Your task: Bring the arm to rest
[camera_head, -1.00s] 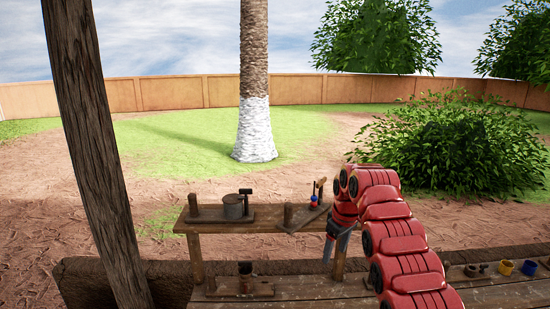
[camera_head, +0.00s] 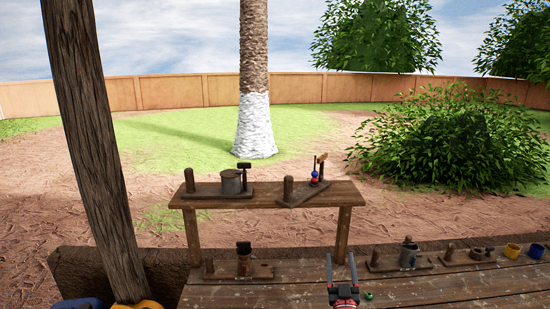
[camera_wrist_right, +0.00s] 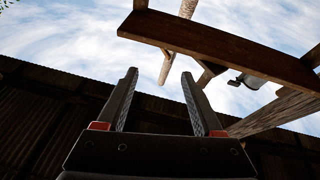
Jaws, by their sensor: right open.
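My right gripper (camera_head: 342,268) is at the bottom of the head view, over the lower wooden table (camera_head: 440,285). Its two fingers are apart with nothing between them. In the right wrist view the gripper (camera_wrist_right: 160,95) is also open and empty, with sky, wooden beams and a dark corrugated wall beyond it. My left gripper does not show; a blue and yellow shape at the lower left is cut off by the frame edge.
A raised wooden shelf (camera_head: 270,200) holds a grey pot (camera_head: 231,182) and a stand with a blue and red item (camera_head: 315,177). A wooden post (camera_head: 90,150) rises at left.

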